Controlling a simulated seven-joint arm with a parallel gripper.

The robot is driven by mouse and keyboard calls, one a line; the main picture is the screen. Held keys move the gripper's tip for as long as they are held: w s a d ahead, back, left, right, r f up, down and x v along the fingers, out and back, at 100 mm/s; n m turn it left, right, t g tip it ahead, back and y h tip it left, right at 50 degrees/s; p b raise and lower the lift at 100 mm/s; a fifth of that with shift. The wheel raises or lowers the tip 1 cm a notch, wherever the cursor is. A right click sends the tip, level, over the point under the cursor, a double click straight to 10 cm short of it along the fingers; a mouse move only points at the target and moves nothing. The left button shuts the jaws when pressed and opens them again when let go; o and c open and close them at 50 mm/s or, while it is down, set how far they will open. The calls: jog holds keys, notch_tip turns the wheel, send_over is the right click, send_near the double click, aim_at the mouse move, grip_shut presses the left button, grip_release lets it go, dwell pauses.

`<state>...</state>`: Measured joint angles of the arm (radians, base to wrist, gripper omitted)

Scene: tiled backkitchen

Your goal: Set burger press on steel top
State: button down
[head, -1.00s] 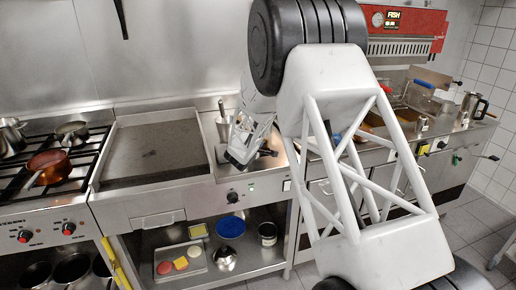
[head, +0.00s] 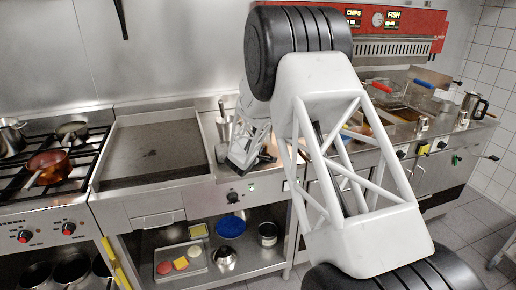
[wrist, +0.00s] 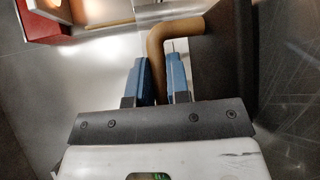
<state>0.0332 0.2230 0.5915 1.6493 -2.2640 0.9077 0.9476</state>
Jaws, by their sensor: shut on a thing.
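My gripper (wrist: 163,85) has blue fingers closed around a tan, bent handle (wrist: 175,32) in the wrist view. The handle joins a dark flat body (wrist: 226,45) at its right, which looks like the burger press. In the head view my gripper (head: 240,160) is low over the steel top (head: 228,173), right of the griddle. A dark part (head: 266,157) shows just right of it, probably the press. My arm hides much of it, and I cannot tell whether the press touches the steel.
A flat griddle (head: 150,150) lies left of the steel top. Further left is a hob with a copper pan (head: 48,165). Fryers with baskets (head: 405,110) stand to the right. A lower shelf holds a tray (head: 182,262) and a blue bowl (head: 231,226).

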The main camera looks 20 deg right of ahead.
jog(key=shift+f, duration=0.2)
dwell(0.3)
jog(key=c, duration=1.1)
grip_release()
jog(key=shift+f, duration=0.1)
jog(key=shift+v, duration=0.8)
jog(key=v, duration=1)
jog(key=shift+s+a, duration=0.1)
jog(key=shift+s, duration=0.05)
jog(key=shift+r, duration=0.25)
